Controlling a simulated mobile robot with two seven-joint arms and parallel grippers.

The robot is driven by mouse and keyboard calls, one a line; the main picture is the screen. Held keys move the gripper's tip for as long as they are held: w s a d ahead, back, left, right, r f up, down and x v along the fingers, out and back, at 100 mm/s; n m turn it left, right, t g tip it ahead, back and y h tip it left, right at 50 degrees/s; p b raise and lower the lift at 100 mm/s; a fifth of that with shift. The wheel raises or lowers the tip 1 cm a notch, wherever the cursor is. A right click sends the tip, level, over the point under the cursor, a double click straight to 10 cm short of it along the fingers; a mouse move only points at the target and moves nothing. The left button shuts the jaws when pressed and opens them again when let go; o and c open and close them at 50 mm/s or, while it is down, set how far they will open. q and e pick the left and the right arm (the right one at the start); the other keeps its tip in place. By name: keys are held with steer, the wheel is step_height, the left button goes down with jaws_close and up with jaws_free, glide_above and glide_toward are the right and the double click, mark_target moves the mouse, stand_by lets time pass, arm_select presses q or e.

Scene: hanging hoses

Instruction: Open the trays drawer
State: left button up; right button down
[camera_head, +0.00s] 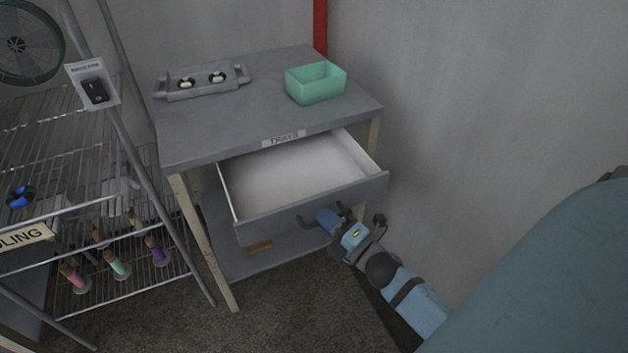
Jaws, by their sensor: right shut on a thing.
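The trays drawer (296,177) is pulled out from under the grey table top. Its white inside looks empty. The label reading TRAYS (283,138) is on the table's front edge above it. The drawer's dark handle (306,220) shows on the lower part of the grey front, partly hidden by my gripper. My right gripper (325,215) is at the drawer front, shut on the handle. The exact finger contact is hard to see. My left gripper is not in view.
A grey tray with two round dark-and-white parts (202,81) and a green bin (316,82) sit on the table top (240,118). A wire rack (130,262) with several coloured items stands at left. A wall is close at right.

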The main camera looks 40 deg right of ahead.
steer(key=shift+s+a, duration=0.2)
steer(key=shift+s, duration=0.45)
steer(key=shift+s+a, duration=0.15)
steer(key=shift+s, duration=0.5)
steer(key=c, duration=1.2)
jaws_free()
steer(key=v, duration=1.3)
steer(key=shift+s+d, duration=0.1)
steer(key=shift+s, duration=0.3)
